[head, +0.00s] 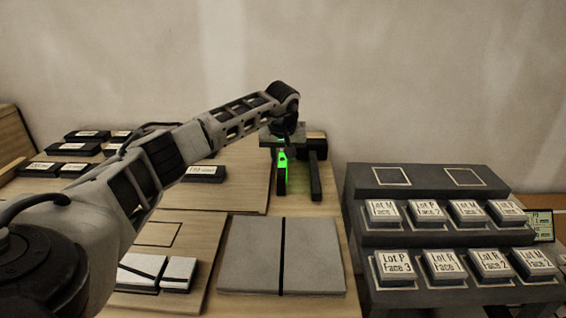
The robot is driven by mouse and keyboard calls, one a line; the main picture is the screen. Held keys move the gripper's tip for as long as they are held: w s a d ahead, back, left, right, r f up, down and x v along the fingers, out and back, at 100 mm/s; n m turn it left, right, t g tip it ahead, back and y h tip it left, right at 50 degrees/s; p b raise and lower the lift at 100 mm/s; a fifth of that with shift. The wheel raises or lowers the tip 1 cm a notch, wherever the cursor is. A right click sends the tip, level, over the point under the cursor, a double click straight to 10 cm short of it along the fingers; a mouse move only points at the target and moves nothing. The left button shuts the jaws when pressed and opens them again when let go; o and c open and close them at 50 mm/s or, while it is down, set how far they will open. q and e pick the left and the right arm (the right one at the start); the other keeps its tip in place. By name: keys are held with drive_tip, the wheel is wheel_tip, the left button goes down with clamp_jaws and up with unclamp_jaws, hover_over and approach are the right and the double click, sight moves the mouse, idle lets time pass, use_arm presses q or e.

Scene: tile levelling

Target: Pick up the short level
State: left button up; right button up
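My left arm comes in from the left and reaches to the back middle of the table. Its wrist bends down, and the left gripper (287,130) is over a small dark stand with a wooden-topped block behind it. A bright green patch (282,160) shows just below the gripper on a dark upright piece; it may be part of the short level, but I cannot tell its outline. A second dark bar (315,177) stands to its right. The fingertips are hard to make out, so I cannot tell whether they are open or touching anything. My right gripper is out of view.
A grey stepped rack (430,238) on the right holds several labelled tiles. A large grey slab (250,258) with a dark seam lies front middle. White tile pieces (178,270) lie to its left. Several dark labelled blocks (72,148) sit at the back left.

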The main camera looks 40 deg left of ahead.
use_arm(q)
drive_tip(key=shift+w+a+f, duration=0.1)
drive_tip(key=shift+a+f, duration=0.05)
drive_tip(key=shift+f, duration=0.35)
clamp_jaws()
drive_tip(key=shift+r, duration=0.2)
